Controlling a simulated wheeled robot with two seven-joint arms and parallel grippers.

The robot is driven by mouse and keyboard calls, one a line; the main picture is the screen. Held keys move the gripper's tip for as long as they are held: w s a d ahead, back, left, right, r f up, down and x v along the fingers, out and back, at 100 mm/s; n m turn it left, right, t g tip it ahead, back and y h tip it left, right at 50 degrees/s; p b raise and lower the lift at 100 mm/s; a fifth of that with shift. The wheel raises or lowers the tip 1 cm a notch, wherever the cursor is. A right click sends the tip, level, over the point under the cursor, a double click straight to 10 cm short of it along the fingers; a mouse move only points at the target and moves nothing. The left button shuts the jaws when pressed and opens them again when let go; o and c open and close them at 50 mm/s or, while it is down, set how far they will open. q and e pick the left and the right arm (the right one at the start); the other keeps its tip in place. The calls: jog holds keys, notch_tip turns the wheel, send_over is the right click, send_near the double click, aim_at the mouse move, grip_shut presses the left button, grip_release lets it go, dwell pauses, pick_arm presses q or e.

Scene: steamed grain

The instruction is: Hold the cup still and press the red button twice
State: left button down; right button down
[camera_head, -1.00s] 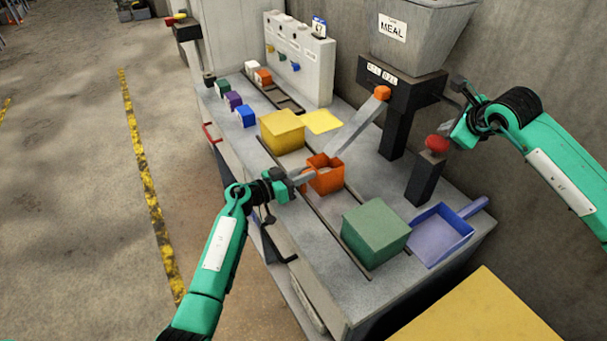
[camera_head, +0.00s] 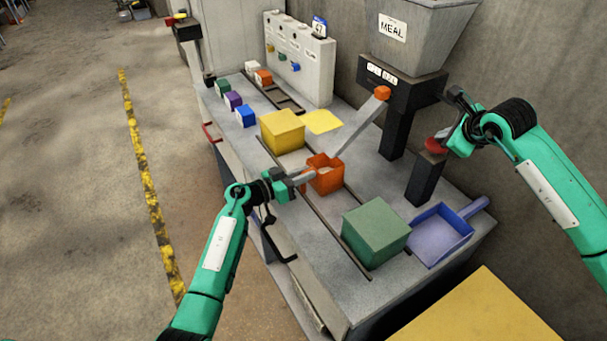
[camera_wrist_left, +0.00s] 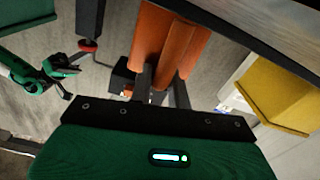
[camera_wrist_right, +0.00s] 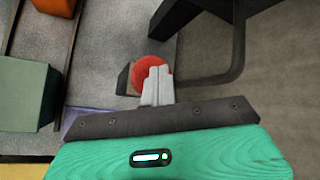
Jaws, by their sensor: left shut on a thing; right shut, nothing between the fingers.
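The orange cup (camera_head: 325,183) stands upright under the chute, with pale content visible inside. My left gripper (camera_head: 303,178) is shut on the cup's near left side. The left wrist view shows its fingers against the orange cup (camera_wrist_left: 168,40). The red button (camera_head: 434,147) sits on top of a dark post. My right gripper (camera_head: 442,140) is shut and empty, with its fingertips at the button. In the right wrist view the closed fingertips cover part of the red button (camera_wrist_right: 150,74). I cannot tell how far the button is pressed.
A grey chute (camera_head: 360,128) slopes down to the cup from the meal hopper (camera_head: 415,38). A yellow box (camera_head: 282,132) and a green box (camera_head: 376,232) stand on either side of the cup. A blue scoop tray (camera_head: 440,235) lies near the post.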

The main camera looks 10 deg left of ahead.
aim_at(440, 148)
pick_arm(q)
jog(key=shift+f, duration=0.25)
pick_arm(e)
jog(key=shift+f, duration=1.3)
pick_arm(q)
jog(key=shift+s, duration=0.1)
jog(key=shift+r, duration=0.2)
pick_arm(e)
jog(key=shift+s+f, duration=0.15)
jog(key=shift+f, duration=0.35)
pick_arm(q)
jog(key=shift+s+a+r, duration=0.1)
jog(key=shift+s+r, duration=0.05)
pick_arm(e)
jog(key=shift+s+f, duration=0.1)
jog(key=shift+f, duration=0.4)
dwell(0.4)
pick_arm(q)
jog(key=shift+w, duration=0.2)
pick_arm(e)
jog(key=shift+w+r, duration=0.2)
jog(key=shift+r, duration=0.4)
jog(key=shift+w+r, duration=0.15)
jog(key=shift+r, duration=0.4)
pick_arm(q)
jog(key=shift+f, duration=0.35)
pick_arm(e)
jog(key=shift+d+r, duration=0.1)
jog(key=shift+r, duration=1.95)
